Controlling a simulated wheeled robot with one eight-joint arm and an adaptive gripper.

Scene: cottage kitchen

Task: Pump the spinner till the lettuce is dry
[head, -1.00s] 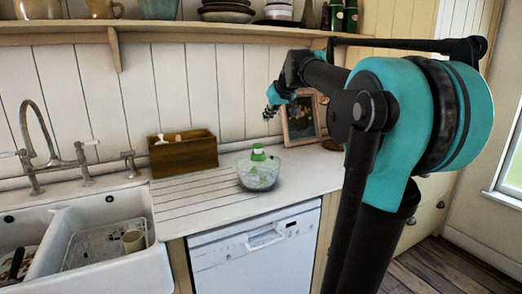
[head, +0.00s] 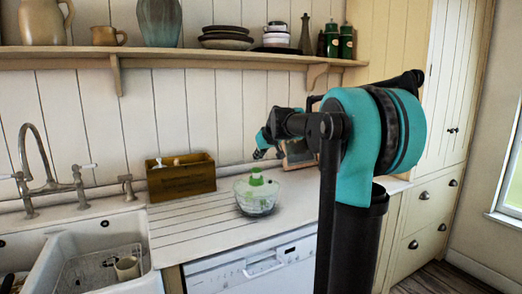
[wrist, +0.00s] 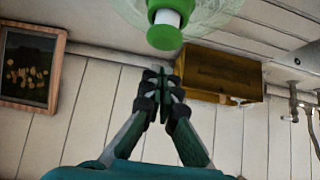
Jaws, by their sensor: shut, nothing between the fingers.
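The salad spinner is a clear bowl (head: 257,204) with a green pump knob (head: 256,176) on top. It stands upright on the grooved white drainboard. The lettuce shows only as vague green inside the bowl. In the wrist view, which appears upside down, the green knob (wrist: 165,36) with its white stem is at the top centre. My gripper (head: 260,154) hangs just above and behind the knob in the head view, apart from it. In the wrist view my gripper (wrist: 162,76) has its dark fingers pressed together, empty.
A wooden box (head: 181,178) stands left of the spinner against the wall. A picture frame (wrist: 31,68) leans behind, partly hidden by my arm in the head view. The sink (head: 88,262) and tap (head: 47,170) are at left. A shelf (head: 190,57) with crockery runs above.

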